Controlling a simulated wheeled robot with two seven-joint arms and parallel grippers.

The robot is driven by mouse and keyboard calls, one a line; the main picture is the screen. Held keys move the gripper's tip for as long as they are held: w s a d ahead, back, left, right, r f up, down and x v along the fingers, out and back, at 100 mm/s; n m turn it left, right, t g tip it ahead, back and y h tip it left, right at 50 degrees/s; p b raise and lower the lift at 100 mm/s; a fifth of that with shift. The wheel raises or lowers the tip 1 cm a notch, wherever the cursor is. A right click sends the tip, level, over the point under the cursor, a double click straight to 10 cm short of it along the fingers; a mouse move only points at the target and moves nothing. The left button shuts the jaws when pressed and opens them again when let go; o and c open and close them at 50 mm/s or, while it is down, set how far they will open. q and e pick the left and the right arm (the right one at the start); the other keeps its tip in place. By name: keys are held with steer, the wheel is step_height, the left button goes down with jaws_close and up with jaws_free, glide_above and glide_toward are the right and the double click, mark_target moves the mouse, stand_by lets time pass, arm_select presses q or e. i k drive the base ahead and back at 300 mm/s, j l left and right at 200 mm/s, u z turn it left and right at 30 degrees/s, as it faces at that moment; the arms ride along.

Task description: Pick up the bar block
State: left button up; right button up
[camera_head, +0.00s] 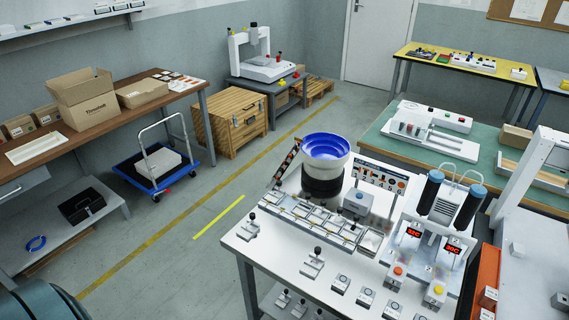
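I cannot tell for sure which thing is the bar block. Several small pale blocks stand on the white table (262,262) at the lower middle. One block with a dark upright knob (313,263) is near its front edge, and another knobbed block (249,228) is at the table's left corner. Flatter blocks with round dark tops, such as the flat block (341,284), form a row to the right. Neither my left nor my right gripper is in view.
A blue bowl feeder (326,146) and a row of trays (318,219) stand on the white table. A twin-cylinder station with red displays (413,233) is at its right. A blue trolley (163,171) and open floor (165,270) lie left. A brown bench (130,117) carries cartons.

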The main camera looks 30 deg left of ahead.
mark_target(247, 230)
steer(key=u, duration=1.25)
